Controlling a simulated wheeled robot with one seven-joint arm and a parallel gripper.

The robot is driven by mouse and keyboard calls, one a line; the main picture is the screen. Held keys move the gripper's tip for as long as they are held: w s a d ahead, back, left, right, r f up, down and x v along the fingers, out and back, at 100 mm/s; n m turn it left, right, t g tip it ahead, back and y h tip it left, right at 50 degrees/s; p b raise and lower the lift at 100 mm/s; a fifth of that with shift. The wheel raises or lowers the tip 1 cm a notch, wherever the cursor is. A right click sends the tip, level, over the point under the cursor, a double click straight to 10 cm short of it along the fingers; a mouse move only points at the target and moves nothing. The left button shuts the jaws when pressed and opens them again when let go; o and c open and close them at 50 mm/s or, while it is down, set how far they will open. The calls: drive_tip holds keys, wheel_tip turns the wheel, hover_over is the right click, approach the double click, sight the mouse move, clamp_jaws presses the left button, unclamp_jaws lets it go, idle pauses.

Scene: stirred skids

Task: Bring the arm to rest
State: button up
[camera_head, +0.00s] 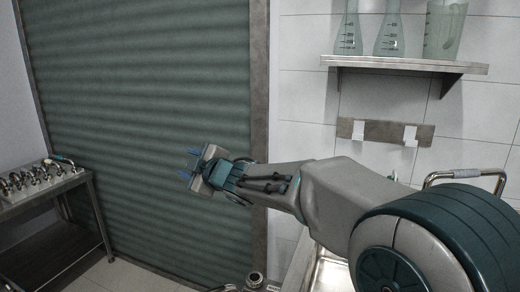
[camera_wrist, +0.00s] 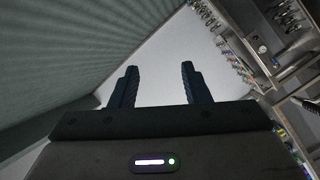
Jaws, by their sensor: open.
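My arm reaches in from the right in the head view, stretched to the left in front of a green ribbed shutter (camera_head: 150,110). My gripper (camera_head: 189,164) is at its end, in the air, pointing left. In the wrist view my gripper (camera_wrist: 158,85) shows two dark blue fingers standing well apart. Nothing is between the fingers, and a plain pale surface lies beyond them.
A metal table (camera_head: 45,205) with several metal fittings stands at the left. A wall shelf (camera_head: 405,64) holds glass flasks (camera_head: 390,35) at upper right. A hook rail (camera_head: 385,132) hangs below it. A metal basin (camera_head: 325,270) is under my arm.

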drive_tip(key=s+d+f+m+h, duration=0.2)
drive_tip(key=d+f+m+h, duration=0.15)
drive_tip(key=d, duration=0.45)
drive_tip(key=s+d+f+m+h+p, duration=0.15)
drive_tip(key=d+m+h, duration=0.25)
drive_tip(key=d, duration=0.4)
drive_tip(key=s+d+f+m+h+b, duration=0.1)
drive_tip(key=s+d+f+m+h, duration=0.25)
drive_tip(key=d, duration=0.45)
drive_tip(key=s+d+f+m+g, duration=0.3)
drive_tip(key=s, duration=0.4)
drive_tip(key=s+d+f+m+g+p, duration=0.1)
drive_tip(key=s+d+f+m+g, duration=0.2)
drive_tip(key=s, duration=0.5)
drive_tip(key=s+d+f+m+g+h, duration=0.1)
drive_tip(key=s+d+f+m+g, duration=0.1)
drive_tip(key=s, duration=0.5)
wheel_tip(320, 180, down, 2)
drive_tip(key=shift+s+d+f+m+g, duration=0.15)
drive_tip(key=shift+d+m+g, duration=0.25)
drive_tip(key=shift+d+m, duration=0.15)
drive_tip(key=shift+c, duration=0.7)
